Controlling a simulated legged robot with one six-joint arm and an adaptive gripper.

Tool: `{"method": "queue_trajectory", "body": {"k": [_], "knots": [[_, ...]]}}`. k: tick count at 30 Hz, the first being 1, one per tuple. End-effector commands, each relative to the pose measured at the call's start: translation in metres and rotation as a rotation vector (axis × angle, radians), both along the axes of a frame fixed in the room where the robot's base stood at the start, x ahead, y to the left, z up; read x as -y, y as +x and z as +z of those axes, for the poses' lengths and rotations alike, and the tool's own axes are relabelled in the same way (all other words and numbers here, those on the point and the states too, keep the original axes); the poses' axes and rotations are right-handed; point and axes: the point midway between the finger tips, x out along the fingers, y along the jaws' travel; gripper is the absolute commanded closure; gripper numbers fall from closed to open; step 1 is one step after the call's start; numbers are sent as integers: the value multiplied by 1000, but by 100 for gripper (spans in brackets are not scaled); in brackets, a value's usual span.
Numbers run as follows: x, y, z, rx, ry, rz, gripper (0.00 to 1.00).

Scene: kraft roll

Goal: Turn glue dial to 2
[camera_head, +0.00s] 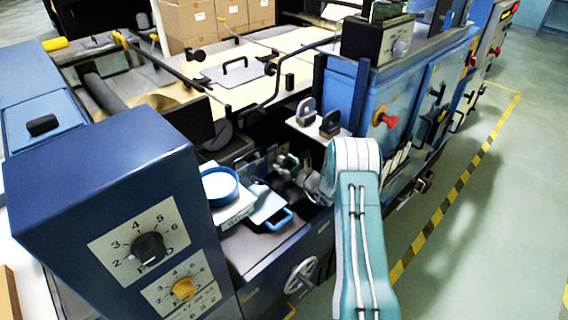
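A black dial (149,247) with a white plate numbered from 2 to 6 sits on the front of the dark blue cabinet at the left. A yellow dial (183,288) with a similar numbered plate sits just below it. The lettering under both is too blurred to tell which is the glue dial, and I cannot read their settings surely. My arm rises at the centre right and bends left. My gripper (291,168) is over the machine's dark recess, well to the right of both dials and apart from them. Its fingers are small and unclear against the machinery.
A blue round container (220,185) and a blue-handled tool (273,217) lie between the cabinet and my arm. A handwheel (301,274) is below. A grey box with a knob (385,40) stands at the back. Floor is clear at right, beyond a striped line (437,222).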

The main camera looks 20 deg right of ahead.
Motion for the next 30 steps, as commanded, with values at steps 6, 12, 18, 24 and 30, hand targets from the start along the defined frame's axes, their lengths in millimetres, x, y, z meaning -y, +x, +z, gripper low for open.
{"method": "queue_trajectory", "body": {"k": [6,12,18,24,30], "knots": [[0,-1,0,0,1,0,15],[6,-14,-1,-2,0,-1,15],[23,-52,-1,-3,1,-3,15],[38,-88,-1,-3,2,-3,15],[45,-108,-2,-1,1,0,15]]}}
